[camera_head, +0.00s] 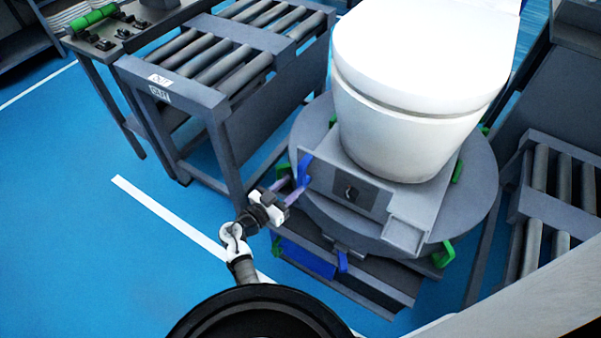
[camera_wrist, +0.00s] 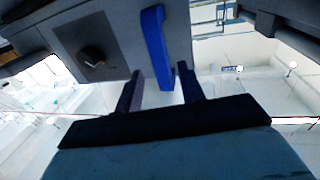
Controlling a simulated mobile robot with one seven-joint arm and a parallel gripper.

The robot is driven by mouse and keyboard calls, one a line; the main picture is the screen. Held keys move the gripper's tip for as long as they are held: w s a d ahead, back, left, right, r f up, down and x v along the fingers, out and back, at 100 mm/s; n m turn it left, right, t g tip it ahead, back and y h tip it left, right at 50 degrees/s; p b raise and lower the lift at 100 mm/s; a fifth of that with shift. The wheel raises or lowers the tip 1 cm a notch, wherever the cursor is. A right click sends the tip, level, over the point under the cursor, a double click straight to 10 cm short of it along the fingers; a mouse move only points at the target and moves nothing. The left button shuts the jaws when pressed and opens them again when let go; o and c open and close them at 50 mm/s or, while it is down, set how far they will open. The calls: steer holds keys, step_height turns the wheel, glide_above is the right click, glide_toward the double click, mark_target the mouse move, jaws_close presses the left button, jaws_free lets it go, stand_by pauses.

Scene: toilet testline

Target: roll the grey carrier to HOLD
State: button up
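A grey carrier block (camera_head: 320,183) with a dark knob panel (camera_head: 349,193) sits under a white toilet (camera_head: 415,80) on a round grey turntable (camera_head: 475,195). A blue handle (camera_head: 304,171) stands at the carrier's left front corner. My gripper (camera_head: 294,188) is beside that handle. In the wrist view, my gripper (camera_wrist: 163,82) has its two fingers apart, with the lower end of the blue handle (camera_wrist: 155,40) between or just beyond them. Gaps show on both sides of the handle, so it is not clamped. I see no readable HOLD sign.
A roller conveyor (camera_head: 215,45) with small signs (camera_head: 160,85) stands left of the turntable. Another roller conveyor (camera_head: 545,195) stands at right. Green clips (camera_head: 443,256) stick out at the turntable's rim. A blue part (camera_head: 305,257) lies below it. The blue floor at left is open.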

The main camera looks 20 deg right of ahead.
mark_target(299, 179)
steer(key=shift+p+x, duration=0.55)
steer(key=shift+x, duration=2.15)
jaws_close()
